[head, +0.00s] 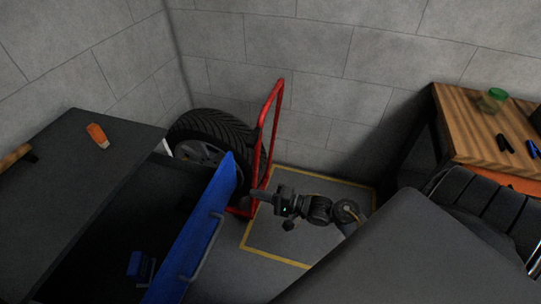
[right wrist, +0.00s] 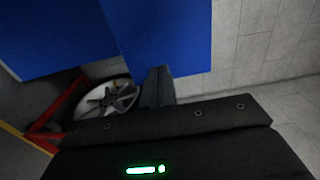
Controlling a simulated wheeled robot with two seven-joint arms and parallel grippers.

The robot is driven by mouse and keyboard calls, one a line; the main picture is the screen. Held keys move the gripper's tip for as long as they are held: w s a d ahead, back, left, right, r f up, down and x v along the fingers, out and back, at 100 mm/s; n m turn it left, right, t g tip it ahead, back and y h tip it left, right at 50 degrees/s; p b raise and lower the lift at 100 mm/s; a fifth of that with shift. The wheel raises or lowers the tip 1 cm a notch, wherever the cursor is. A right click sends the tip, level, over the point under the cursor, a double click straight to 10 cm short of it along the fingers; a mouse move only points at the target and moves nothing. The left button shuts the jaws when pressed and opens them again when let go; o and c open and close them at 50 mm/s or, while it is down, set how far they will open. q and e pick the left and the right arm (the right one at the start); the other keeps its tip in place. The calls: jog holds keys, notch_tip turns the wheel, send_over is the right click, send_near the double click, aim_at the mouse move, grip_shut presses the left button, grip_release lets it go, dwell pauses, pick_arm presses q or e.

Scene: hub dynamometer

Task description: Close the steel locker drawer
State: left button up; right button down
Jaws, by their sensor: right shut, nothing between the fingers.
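The steel locker (head: 75,185) stands at the left in the head view, with a dark grey top. Its drawer is pulled open, with a blue front panel (head: 196,232) and a grey bar handle (head: 203,247). A small blue object (head: 139,265) lies inside the drawer. My right gripper (head: 252,196) is shut and empty, to the right of the far end of the drawer front, apart from it in the head view. In the right wrist view its closed fingers (right wrist: 157,87) show in front of a blue panel (right wrist: 160,35); contact cannot be told. My left gripper is out of view.
A tyre (head: 210,133) and a red hand truck (head: 268,130) stand behind the drawer by the wall. An orange-handled item (head: 97,135) lies on the locker top. A wooden workbench (head: 480,125) is at the right. The yellow-outlined floor (head: 275,235) is open.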

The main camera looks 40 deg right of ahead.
aim_at(227, 187)
jog(key=x, duration=0.7)
jog(key=shift+w+a+p, duration=0.15)
jog(key=shift+w+p, duration=0.05)
jog(key=shift+p, duration=0.1)
